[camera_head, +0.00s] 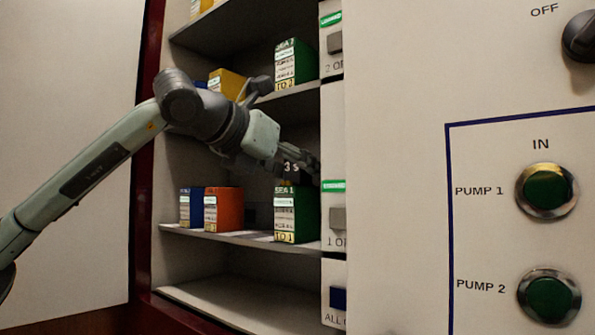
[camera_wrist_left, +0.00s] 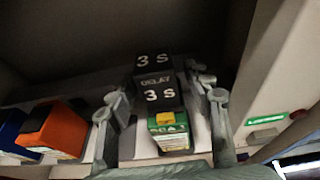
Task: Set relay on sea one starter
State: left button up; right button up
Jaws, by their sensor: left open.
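The black relay (camera_head: 291,168), marked "3 S", shows just above the green SEA 1 starter (camera_head: 296,215) on the middle shelf. In the left wrist view the relay (camera_wrist_left: 156,84) reads "3 S" and "DELAY" and stands right at the green starter's (camera_wrist_left: 169,137) top. I cannot tell whether it is fully seated there. My left gripper (camera_head: 306,168) reaches in from the left at relay height. In the left wrist view its fingers (camera_wrist_left: 166,97) are open, one on each side of the relay, with gaps showing. My right gripper is in neither view.
A blue block (camera_head: 190,207) and an orange block (camera_head: 223,210) stand left of the starter. Another green block (camera_head: 296,64) and a yellow one (camera_head: 228,83) are on the shelf above. A white panel with switches and pump buttons (camera_head: 547,190) closes off the right.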

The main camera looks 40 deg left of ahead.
pick_arm(q)
jog(key=shift+r, duration=0.1)
jog(key=shift+s+r, duration=0.1)
jog(key=shift+s, duration=0.05)
jog(key=shift+s+d+r, duration=0.1)
jog(key=shift+s+r, duration=0.05)
jog(key=shift+s, duration=0.45)
jog(key=b+v, duration=0.1)
jog(key=v, duration=0.9)
jog(key=shift+s, duration=0.2)
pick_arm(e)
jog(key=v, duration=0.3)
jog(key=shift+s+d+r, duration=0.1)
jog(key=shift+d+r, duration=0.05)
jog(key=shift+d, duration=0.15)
